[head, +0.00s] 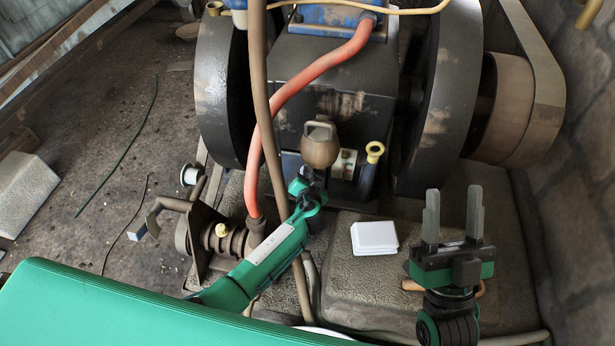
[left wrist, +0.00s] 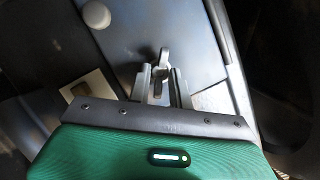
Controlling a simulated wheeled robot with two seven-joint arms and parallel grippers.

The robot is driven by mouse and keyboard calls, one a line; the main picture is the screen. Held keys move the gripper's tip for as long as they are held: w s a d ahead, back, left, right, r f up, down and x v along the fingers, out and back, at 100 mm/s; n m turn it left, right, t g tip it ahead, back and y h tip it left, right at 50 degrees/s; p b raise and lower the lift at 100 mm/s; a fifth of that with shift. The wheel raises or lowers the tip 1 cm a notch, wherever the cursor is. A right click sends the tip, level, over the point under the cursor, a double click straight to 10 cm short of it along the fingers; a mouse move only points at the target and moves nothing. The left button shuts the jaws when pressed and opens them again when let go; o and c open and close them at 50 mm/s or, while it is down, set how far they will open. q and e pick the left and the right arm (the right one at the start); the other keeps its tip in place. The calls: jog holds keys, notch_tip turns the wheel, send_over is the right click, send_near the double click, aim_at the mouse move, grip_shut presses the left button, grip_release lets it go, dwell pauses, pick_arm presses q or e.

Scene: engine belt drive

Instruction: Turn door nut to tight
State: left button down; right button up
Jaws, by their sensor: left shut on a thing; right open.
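The door nut (left wrist: 164,56), a small grey winged piece, shows in the left wrist view on a flat grey-blue panel (left wrist: 190,45). My left gripper (left wrist: 160,80) has its fingers on either side of the nut's near end and is shut on it. In the head view my left gripper (head: 306,184) is low at the front of the engine, below a brass-coloured rounded part (head: 319,150). There the nut is too small and covered to make out. My right gripper (head: 452,217) is open and empty, pointing up at the right.
Two large dark flywheels (head: 445,95) flank the engine, with a belt pulley (head: 505,105) at the right. A red hose (head: 310,75) and a brown pipe (head: 262,100) run down close to my left gripper. A white block (head: 374,237) lies on the stone base (head: 365,285).

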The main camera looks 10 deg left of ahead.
jog(key=shift+s+r, duration=0.1)
jog(key=shift+r, duration=0.1)
pick_arm(q)
jog(key=c, duration=1.3)
grip_release()
jog(key=shift+s, duration=0.1)
jog(key=shift+p+v, duration=1.3)
jog(key=shift+v, duration=5.5)
pick_arm(e)
jog(key=w+a+f+g, duration=0.1)
jog(key=a+f+g, duration=0.2)
jog(key=f+g, duration=0.3)
jog(key=shift+w+a+f+g, duration=0.2)
jog(key=shift+w+f+g, duration=0.15)
jog(key=shift+f, duration=1.9)
